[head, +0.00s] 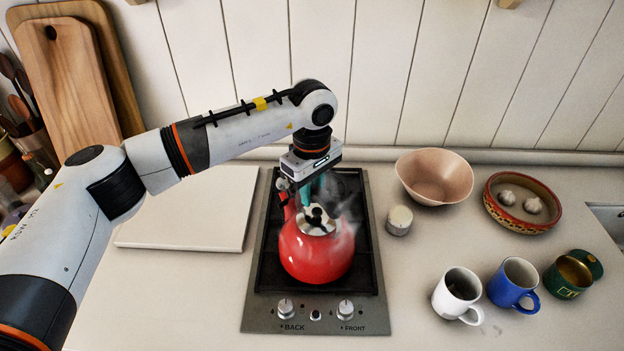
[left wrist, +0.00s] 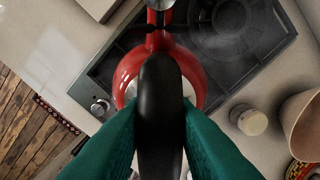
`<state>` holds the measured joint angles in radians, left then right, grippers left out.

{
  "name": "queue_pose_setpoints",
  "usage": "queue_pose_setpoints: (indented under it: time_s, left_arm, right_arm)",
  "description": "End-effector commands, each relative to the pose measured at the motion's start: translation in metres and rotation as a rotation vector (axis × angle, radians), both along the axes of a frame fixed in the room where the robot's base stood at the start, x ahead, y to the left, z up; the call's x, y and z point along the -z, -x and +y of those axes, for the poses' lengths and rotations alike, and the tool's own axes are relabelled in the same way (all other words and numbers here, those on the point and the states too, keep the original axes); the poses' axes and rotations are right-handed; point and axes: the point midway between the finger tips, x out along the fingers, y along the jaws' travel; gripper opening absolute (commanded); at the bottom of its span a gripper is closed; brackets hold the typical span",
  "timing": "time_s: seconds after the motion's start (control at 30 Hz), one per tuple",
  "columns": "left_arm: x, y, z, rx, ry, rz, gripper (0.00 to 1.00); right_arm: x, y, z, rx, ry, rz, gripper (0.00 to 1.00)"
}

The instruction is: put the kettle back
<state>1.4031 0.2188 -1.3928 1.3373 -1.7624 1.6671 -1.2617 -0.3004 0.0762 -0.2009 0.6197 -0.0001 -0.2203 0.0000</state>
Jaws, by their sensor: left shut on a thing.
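The red kettle (head: 316,255) is upright over the front part of the black and steel hob (head: 262,318). I cannot tell whether its base touches the hob. My left gripper (head: 312,196) is above it, shut on its black handle. In the left wrist view the green fingers press on both sides of the handle (left wrist: 160,95), with the red kettle body (left wrist: 128,72) below. Pale steam shows beside the kettle. The back burner is partly hidden by the gripper and kettle. My right gripper is not in view.
A small lidded jar (head: 399,220) stands close right of the hob. A pale board (head: 190,212) lies left.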

Motion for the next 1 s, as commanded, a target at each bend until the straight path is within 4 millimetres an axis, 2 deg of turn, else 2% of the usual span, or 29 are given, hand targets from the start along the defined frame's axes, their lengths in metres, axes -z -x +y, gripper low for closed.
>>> queue_pose_setpoints:
  time_s: [0.3,0.33,0.47,0.77,0.87,1.0]
  left_arm:
    - [0.002,-0.001,-0.001,0.000,0.003,-0.004,0.00]
    - [0.004,0.000,0.000,0.000,0.000,0.000,0.25]
    - [0.003,0.000,0.000,0.000,0.000,0.000,0.45]
    - [0.001,0.000,0.000,0.000,0.000,0.000,0.45]
    - [-0.004,0.000,0.000,0.000,0.001,-0.001,0.45]
    - [-0.025,-0.001,0.000,0.000,0.000,-0.006,0.45]
  right_arm:
    - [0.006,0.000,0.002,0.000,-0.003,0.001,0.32]
    - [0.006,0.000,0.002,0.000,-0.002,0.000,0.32]
    - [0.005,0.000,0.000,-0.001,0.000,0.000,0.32]
    - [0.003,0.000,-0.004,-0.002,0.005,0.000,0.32]
    - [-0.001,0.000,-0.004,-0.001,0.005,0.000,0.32]
    - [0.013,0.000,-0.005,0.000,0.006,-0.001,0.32]
